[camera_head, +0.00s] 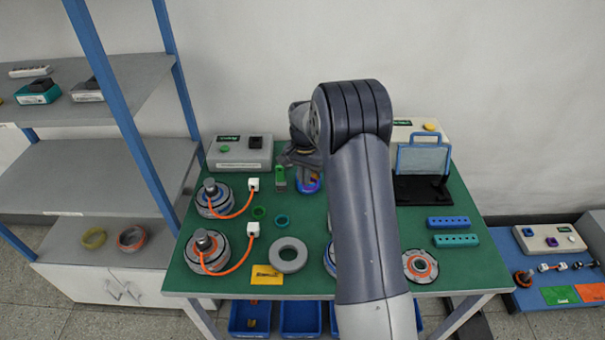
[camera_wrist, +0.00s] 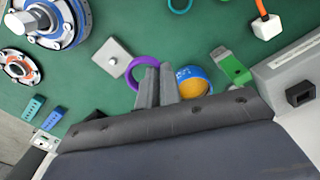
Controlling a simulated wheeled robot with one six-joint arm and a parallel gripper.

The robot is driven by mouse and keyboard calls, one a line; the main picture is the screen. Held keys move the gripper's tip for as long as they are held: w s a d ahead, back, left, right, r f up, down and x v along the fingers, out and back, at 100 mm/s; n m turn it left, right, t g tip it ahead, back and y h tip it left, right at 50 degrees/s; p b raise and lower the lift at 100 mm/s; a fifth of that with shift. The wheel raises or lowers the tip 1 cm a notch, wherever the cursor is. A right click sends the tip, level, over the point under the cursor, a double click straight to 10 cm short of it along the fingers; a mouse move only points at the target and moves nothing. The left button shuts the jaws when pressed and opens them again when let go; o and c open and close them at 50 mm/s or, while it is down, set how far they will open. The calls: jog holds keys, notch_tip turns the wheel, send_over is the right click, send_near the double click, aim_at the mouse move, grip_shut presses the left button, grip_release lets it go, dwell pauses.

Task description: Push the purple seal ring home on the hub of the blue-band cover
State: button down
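The purple seal ring (camera_wrist: 129,74) is at my gripper's fingertips in the wrist view. My gripper (camera_wrist: 159,68) has its two fingers close together, with the ring's right rim between them; the left finger hides part of the ring. A blue-banded cover with a metal hub (camera_wrist: 72,32) stands at the upper left of the wrist view, apart from the ring. In the head view this cover (camera_head: 329,259) is mostly hidden behind my arm, and the gripper's fingers are hard to make out.
A blue-and-orange round item (camera_wrist: 196,82) sits right of my fingers, near a green block (camera_wrist: 231,67). A grey square plate with a knob (camera_wrist: 112,58) lies left of the ring. Two orange-cabled motors (camera_head: 209,252) and a grey ring (camera_head: 288,255) occupy the table's left part.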

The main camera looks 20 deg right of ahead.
jog(key=shift+s+d+f+b, duration=0.5)
jog(key=shift+s+d+b, duration=0.55)
jog(key=shift+s, duration=2.05)
jog(key=shift+s+d+f+b, duration=0.5)
jog(key=shift+s+d+b, duration=0.5)
jog(key=shift+s, duration=2.1)
jog(key=shift+s+d+f+b, duration=0.5)
jog(key=shift+s+d+b, duration=0.5)
jog(key=shift+s, duration=2.1)
